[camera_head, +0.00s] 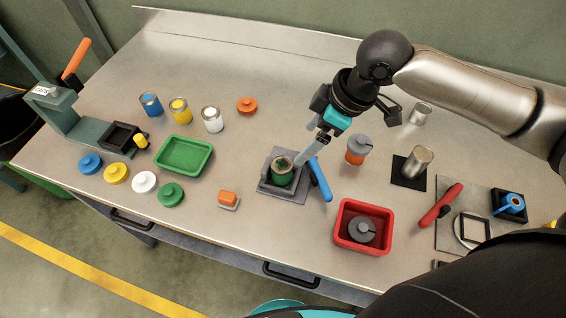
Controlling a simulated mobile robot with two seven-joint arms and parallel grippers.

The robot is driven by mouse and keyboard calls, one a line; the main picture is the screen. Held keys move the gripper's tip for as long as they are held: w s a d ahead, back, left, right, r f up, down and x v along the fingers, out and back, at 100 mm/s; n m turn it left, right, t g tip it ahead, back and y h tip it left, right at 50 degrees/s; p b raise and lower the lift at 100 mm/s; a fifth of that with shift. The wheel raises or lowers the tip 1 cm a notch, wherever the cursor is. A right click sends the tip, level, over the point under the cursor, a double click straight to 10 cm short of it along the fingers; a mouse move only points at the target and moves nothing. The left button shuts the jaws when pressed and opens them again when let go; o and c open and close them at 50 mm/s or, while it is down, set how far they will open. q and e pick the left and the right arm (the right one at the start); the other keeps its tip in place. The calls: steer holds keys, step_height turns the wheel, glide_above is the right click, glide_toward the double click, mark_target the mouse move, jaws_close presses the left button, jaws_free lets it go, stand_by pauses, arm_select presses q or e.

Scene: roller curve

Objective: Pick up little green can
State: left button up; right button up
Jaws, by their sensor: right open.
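The little green can (282,174) stands upright in a grey square holder (267,188) near the middle of the table. Its top is open, with a metal rim and dark green inside. My right gripper (300,160) reaches down from the upper right, open, with its fingertips at the right side of the can's rim. I cannot tell whether a finger touches the can or reaches inside it. My left gripper is not in view.
A green tray (184,170), blue, yellow and white cans and several coloured lids lie to the left. An orange-and-grey block (228,201) lies front left of the holder. A red bin (340,236) and an orange can (356,158) stand to the right.

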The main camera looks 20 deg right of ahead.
mark_target(283, 164)
steer(key=x, duration=0.6)
steer(key=shift+a+f+b, duration=0.25)
steer(key=shift+f+b, duration=0.1)
steer(key=shift+b, duration=0.05)
steer(key=shift+w+a+f, duration=0.1)
steer(key=shift+a+f, duration=0.1)
steer(key=shift+f, duration=0.25)
steer(key=shift+w+a+f, duration=0.1)
steer(key=shift+a+f, duration=0.1)
steer(key=shift+f, duration=0.1)
steer(key=x, duration=0.4)
steer(key=shift+w+a+f+b, duration=0.1)
steer(key=shift+a+b, duration=0.1)
steer(key=shift+b, duration=0.15)
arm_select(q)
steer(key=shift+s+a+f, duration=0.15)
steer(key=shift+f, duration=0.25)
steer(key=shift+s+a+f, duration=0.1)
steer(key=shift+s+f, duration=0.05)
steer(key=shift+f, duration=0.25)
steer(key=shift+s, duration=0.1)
arm_select(e)
steer(key=c, duration=0.3)
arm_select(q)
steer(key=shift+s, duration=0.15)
arm_select(e)
jaws_close()
